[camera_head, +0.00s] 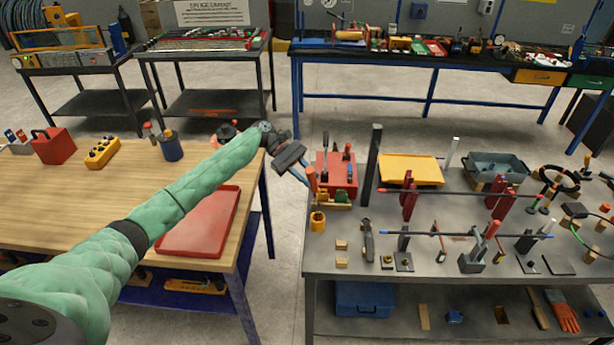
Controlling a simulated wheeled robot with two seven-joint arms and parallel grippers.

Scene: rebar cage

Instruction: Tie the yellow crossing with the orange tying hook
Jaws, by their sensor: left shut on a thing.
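Dark bars rest on stands on this bench: a rear bar (455,193) between dark red supports and a front bar (415,233) with a blue end. I cannot make out a yellow-marked crossing. My right gripper is not in view.
A red tool box (337,170) and a tall dark post (374,165) stand close beside the gripper. A yellow tray (411,170) and a grey bin (497,166) stand at the back. A wooden table (70,200) with a red tray (200,222) lies left, across a gap.

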